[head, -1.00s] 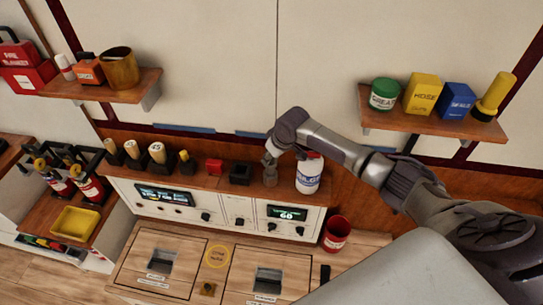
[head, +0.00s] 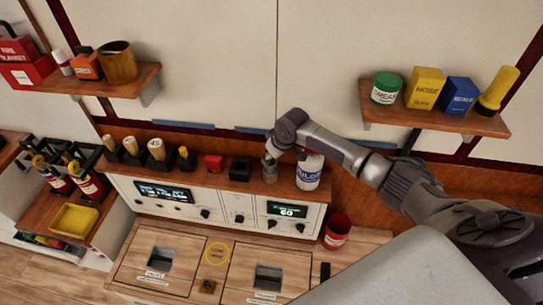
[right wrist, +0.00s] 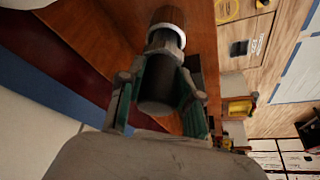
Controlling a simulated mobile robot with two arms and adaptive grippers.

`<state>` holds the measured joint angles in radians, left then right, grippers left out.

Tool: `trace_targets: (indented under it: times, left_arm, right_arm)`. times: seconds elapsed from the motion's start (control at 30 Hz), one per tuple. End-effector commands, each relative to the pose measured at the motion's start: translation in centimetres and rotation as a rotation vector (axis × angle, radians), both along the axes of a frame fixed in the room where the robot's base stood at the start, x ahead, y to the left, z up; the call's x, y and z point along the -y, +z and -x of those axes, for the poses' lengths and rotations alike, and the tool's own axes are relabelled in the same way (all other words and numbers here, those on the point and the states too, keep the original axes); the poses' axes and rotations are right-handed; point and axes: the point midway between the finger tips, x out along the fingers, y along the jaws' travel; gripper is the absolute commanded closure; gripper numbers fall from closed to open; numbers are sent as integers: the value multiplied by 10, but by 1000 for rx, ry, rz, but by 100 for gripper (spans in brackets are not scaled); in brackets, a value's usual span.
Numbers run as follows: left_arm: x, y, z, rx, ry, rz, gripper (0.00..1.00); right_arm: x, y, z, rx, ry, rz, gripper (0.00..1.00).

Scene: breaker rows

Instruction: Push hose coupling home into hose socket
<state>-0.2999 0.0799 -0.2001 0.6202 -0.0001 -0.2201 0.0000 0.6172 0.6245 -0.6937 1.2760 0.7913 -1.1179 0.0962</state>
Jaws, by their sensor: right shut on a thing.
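My right gripper (head: 270,160) points down at the wooden ledge above the panel. In the right wrist view, the gripper (right wrist: 158,100) is shut on a dark grey cylinder, the hose coupling (right wrist: 157,88), with a finger on either side. I cannot tell whether these belong to the coupling or to the hose socket, nor how deep any fit is. In the head view a small grey cylinder (head: 270,175) shows below the fingers, upright on the ledge. My left gripper is not in view.
A white bottle (head: 308,173) stands close to the right of the gripper. A black block (head: 240,170) and a red item (head: 213,163) stand to its left. A loaded shelf (head: 435,112) hangs at upper right.

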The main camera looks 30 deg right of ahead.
Motion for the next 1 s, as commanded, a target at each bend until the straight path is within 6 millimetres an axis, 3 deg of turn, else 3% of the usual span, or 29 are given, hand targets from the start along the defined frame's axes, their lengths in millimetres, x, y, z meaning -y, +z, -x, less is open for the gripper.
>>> trace_targets:
  times: [1.0]
  left_arm:
    - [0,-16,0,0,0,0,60]
  right_arm:
    - [0,-26,0,2,0,0,100]
